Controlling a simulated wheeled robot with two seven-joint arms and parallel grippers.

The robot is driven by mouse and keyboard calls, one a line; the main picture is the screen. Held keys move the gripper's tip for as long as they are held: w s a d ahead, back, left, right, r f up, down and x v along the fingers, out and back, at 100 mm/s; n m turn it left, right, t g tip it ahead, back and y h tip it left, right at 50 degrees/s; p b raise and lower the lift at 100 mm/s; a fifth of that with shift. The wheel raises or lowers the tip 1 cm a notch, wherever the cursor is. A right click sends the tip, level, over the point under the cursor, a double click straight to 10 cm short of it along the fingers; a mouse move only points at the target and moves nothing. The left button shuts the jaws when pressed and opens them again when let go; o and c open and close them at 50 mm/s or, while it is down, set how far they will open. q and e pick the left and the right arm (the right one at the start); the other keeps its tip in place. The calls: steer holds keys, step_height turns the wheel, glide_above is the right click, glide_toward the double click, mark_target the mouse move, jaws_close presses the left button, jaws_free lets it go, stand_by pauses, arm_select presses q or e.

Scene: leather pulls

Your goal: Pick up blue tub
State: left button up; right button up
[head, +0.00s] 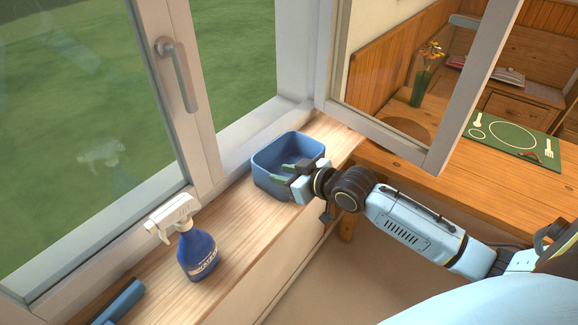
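The blue tub (268,179) stands upright on the wooden window sill, near the corner of the window frame. It is an open-topped, rounded box, and its inside looks empty. My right gripper (280,174) is at the tub's near right side, with its fingers over the rim. The fingertips look apart, with a gap between them wider than the tub's wall. The gripper hides part of the near right wall, so contact there is unclear. My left gripper is not in view.
A blue spray bottle (198,255) with a white head stands on the sill (235,218) left of the tub. A blue object (121,303) lies at the lower left. An open window sash (385,139) hangs over the wooden table (465,178), which holds a green placemat (486,145).

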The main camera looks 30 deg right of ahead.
mark_target(267, 172)
steer(key=shift+x, duration=2.65)
steer(key=shift+s+a+f, duration=0.1)
jaws_close()
